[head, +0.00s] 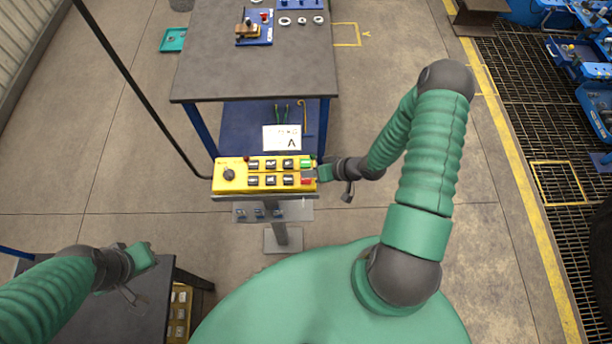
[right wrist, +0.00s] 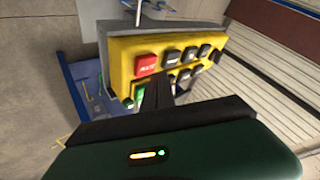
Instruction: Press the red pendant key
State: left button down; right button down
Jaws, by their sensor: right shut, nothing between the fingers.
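The yellow pendant box (head: 240,184) sits on a grey stand in the middle of the head view, with two rows of black keys. Its red key (head: 307,181) is at the right end, below a green key (head: 306,163). In the right wrist view the red key (right wrist: 146,63) shows clear and uncovered, and the green key is partly hidden behind my fingers. My right gripper (head: 318,173) is shut and empty, its tips close to the box's right end by the two keys. I cannot tell whether they touch. My left gripper (head: 146,256) is at lower left, away from the pendant.
A grey-topped table (head: 270,60) with blue legs stands behind the pendant, with small parts on top. A black cable runs from upper left to the box. A dark table (head: 120,315) is under my left arm. A floor grating lies at right.

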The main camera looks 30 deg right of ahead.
aim_at(309, 180)
notch_tip(309, 180, up, 5)
jog(key=p, duration=0.4)
jog(key=shift+p, duration=0.4)
jog(key=shift+f, duration=0.1)
dwell(0.6)
